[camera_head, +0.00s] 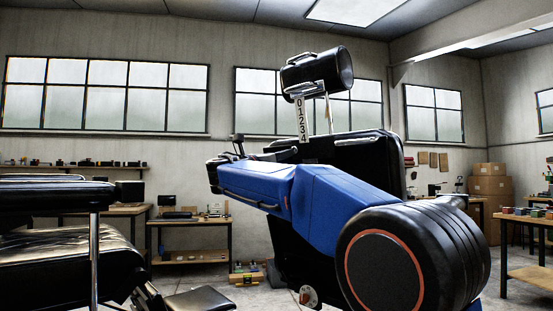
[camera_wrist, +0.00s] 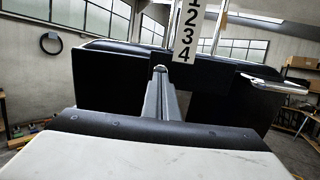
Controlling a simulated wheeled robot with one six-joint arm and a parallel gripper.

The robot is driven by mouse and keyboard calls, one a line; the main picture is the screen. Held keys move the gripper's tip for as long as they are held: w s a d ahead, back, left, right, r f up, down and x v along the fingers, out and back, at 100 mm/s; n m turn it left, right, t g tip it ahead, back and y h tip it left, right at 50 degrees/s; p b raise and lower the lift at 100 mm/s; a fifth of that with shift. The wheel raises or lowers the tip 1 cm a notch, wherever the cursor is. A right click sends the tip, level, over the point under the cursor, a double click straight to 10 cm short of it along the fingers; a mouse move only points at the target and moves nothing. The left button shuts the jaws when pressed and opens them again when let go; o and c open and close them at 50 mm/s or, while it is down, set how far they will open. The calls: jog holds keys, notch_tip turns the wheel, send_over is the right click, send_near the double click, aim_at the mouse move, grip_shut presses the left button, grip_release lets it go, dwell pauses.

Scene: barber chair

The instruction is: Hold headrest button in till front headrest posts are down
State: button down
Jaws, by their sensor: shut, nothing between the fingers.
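The black cylindrical headrest (camera_head: 318,70) stands well above the black chair back (camera_head: 365,150) on bright metal posts (camera_head: 329,114). A white strip marked 0 to 4 (camera_head: 302,118) hangs under it, with all its numbers showing. I cannot make out the headrest button.
A silver handle (camera_wrist: 272,83) sticks out at the chair back's right. Another black padded chair (camera_head: 60,255) with a metal post stands at the left. Workbenches (camera_head: 190,222) line the far wall, and cardboard boxes (camera_head: 489,185) are stacked at the right.

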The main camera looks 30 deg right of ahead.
jog(key=shift+x, duration=0.85)
